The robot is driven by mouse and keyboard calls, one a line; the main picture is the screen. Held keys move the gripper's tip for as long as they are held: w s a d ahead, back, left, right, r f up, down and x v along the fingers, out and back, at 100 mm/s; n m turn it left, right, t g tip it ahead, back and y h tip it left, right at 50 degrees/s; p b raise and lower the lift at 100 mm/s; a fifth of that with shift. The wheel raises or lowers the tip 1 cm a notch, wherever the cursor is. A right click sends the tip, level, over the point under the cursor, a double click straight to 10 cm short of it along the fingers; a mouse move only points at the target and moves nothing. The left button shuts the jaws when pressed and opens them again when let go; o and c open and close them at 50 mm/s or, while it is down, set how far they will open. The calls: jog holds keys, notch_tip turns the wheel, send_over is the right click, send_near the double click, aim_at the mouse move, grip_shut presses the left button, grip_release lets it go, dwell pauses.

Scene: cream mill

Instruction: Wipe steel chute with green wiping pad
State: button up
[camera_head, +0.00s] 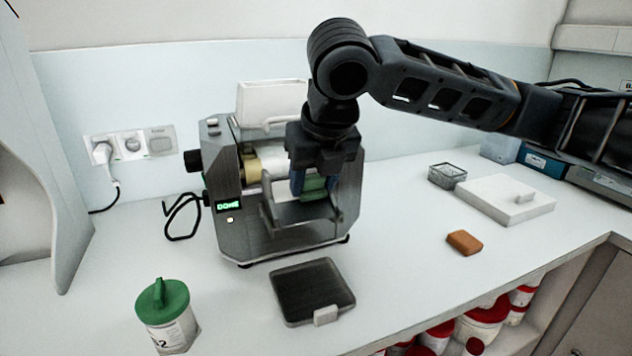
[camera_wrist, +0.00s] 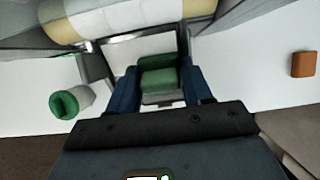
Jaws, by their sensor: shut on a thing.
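My gripper (camera_head: 312,188) is lowered over the front of the grey mill, its fingers pointing down. It is shut on the green wiping pad (camera_head: 314,186), which also shows between the blue fingers in the wrist view (camera_wrist: 160,75). The steel chute (camera_head: 300,214) is at the mill's front, just under the pad. In the wrist view the chute's bright metal (camera_wrist: 122,52) shows behind and beside the pad. I cannot tell whether the pad touches the chute. The mill's (camera_head: 228,225) display reads DONE.
A dark tray (camera_head: 300,285) lies in front of the mill. A green-lidded jar (camera_head: 170,325) stands front left. A brown block (camera_head: 464,243), a white slab (camera_head: 500,203) and a wire basket (camera_head: 446,176) are to the right. The counter between the mill and the brown block is clear.

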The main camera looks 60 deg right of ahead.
aim_at(316, 208)
jog(key=shift+w+d+r, duration=0.35)
jog(key=shift+w+d, duration=0.2)
jog(key=shift+w, duration=0.15)
jog(key=shift+w+f, duration=0.1)
jog(key=shift+s+a+f, duration=0.15)
jog(key=shift+s+f, duration=0.1)
jog(key=shift+s, duration=0.05)
jog(key=shift+s+a+f+b, duration=0.2)
jog(key=shift+s+a+f, duration=0.2)
jog(key=shift+s+a, duration=0.35)
jog(key=shift+s+a+f+b, duration=0.2)
jog(key=shift+s+a+f, duration=0.2)
jog(key=shift+s, duration=0.5)
jog(key=shift+r, duration=0.15)
jog(key=shift+r+p, duration=0.55)
jog(key=shift+r, duration=0.05)
notch_tip(316, 208, up, 7)
jog(key=p, duration=0.5)
jog(key=shift+s+a+f, duration=0.15)
jog(key=shift+s+a, duration=0.15)
jog(key=shift+s, duration=0.15)
